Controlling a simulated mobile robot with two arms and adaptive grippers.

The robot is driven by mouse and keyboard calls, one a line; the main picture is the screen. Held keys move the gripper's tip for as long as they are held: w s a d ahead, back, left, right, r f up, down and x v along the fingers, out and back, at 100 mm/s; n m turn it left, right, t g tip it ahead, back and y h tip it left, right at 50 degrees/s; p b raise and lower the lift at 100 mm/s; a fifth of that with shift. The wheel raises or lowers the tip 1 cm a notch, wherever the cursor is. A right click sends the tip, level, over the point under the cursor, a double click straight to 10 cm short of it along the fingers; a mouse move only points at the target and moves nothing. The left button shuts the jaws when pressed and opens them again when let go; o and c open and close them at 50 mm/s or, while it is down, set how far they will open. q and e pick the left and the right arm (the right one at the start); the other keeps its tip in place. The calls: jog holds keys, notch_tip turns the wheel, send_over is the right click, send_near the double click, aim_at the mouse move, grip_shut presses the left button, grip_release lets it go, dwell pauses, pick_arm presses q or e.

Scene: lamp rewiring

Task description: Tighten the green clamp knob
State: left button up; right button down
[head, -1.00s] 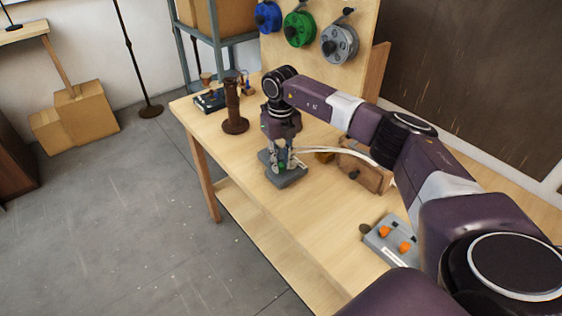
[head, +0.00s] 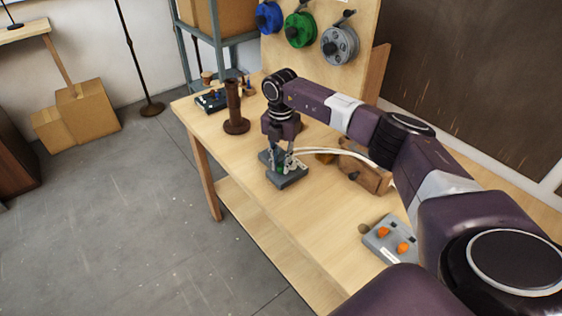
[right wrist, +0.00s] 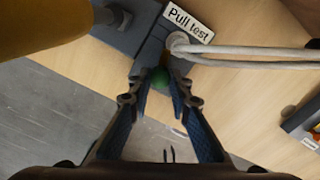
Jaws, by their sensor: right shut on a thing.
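The green clamp knob (right wrist: 161,78) sits between my right fingertips in the right wrist view; only part of it shows. In the head view it is a small green spot, mostly covered by the fingers. My right gripper (right wrist: 160,85) points down and is shut on the knob. It also shows in the head view (head: 281,165), above the grey pull-test fixture (head: 290,181) on the bench. The fixture carries a "Pull test" label (right wrist: 188,20). A pale cable (right wrist: 235,52) runs from the fixture to the right. My left gripper is not in view.
A brown turned column (head: 235,108) stands left of my right gripper. A wooden block fixture (head: 366,176) and a grey box with orange knobs (head: 389,242) lie to the right. Colored wire spools (head: 300,30) hang behind. The bench front (head: 270,220) is clear.

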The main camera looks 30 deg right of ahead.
aim_at(281, 165)
jog(key=shift+w+r+m+p, duration=0.15)
jog(key=shift+m+p, duration=0.15)
jog(key=shift+m, duration=1.3)
jog(key=c, duration=1.8)
grip_release()
jog(key=shift+o, duration=0.2)
notch_tip(281, 165, up, 12)
